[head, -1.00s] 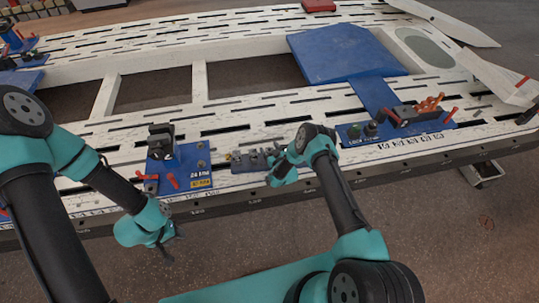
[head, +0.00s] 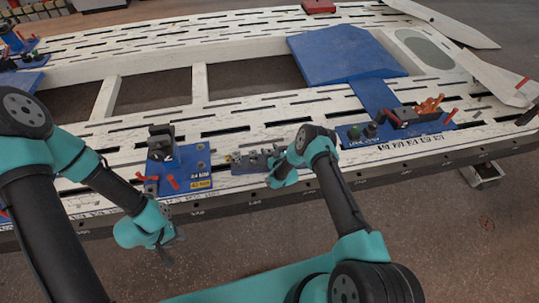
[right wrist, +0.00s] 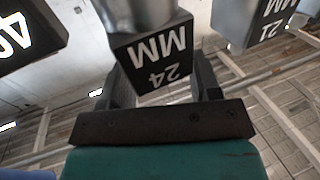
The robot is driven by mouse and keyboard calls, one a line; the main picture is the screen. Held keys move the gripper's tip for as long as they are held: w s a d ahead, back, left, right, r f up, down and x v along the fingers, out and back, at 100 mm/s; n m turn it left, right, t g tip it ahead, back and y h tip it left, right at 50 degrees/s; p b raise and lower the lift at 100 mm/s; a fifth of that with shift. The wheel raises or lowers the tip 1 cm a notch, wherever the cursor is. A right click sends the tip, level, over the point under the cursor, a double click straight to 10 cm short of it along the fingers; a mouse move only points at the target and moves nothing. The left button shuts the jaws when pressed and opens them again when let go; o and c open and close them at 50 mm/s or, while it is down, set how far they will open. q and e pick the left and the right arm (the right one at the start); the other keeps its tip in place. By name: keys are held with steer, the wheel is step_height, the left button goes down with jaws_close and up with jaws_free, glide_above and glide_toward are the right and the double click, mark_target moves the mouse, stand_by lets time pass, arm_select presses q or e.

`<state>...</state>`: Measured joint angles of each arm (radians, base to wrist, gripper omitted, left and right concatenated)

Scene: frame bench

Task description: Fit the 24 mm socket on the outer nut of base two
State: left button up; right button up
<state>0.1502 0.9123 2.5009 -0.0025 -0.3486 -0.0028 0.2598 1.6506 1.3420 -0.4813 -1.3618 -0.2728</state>
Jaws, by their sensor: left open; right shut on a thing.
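The 24 mm socket (right wrist: 155,50) is a dark block with a silver top, marked "24 MM", between the two fingers of my right gripper (right wrist: 163,85) in the right wrist view. The gripper is shut on it. In the head view my right gripper (head: 274,175) is at the dark socket rack (head: 247,162), which it partly hides. A blue base plate (head: 180,163) to the left of the rack carries a dark upright block, nuts (head: 201,166), red pins and a "24 MM" label. Which base is base two is not clear. My left gripper (head: 168,253) is open and empty in front of the bench edge.
Neighbouring sockets marked "21 MM" (right wrist: 262,20) and "40" (right wrist: 28,38) stand close on either side of the held one. Another blue plate (head: 395,128) with red and orange parts lies to the right. The slotted white bench (head: 270,110) has free room behind the rack.

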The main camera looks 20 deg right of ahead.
steer(key=shift+r, duration=0.15)
steer(key=shift+r, duration=0.55)
step_height(320, 180, up, 2)
steer(key=shift+r, duration=0.25)
steer(key=s+a, duration=0.1)
steer(key=s, duration=0.4)
steer(key=s+a, duration=0.2)
steer(key=s, duration=0.3)
steer(key=s+a+r, duration=0.1)
steer(key=s, duration=0.4)
steer(key=shift+s+a, duration=0.15)
steer(key=shift+a, duration=0.15)
steer(key=shift+r, duration=0.1)
steer(key=shift+d+r, duration=0.1)
steer(key=shift+r, duration=0.2)
steer(key=d+r+h, duration=0.1)
steer(key=r, duration=0.2)
steer(key=w+d+r+m+h, duration=0.1)
steer(key=r, duration=0.3)
steer(key=d+r+m+h, duration=0.1)
steer(key=r, duration=0.3)
steer(key=shift+w+r+h, duration=0.15)
steer(key=shift+w+h, duration=0.15)
steer(key=c, duration=0.4)
steer(key=shift+d+r+m, duration=0.15)
steer(key=shift+r+m, duration=0.15)
steer(key=shift+r, duration=0.15)
steer(key=shift+c, duration=0.2)
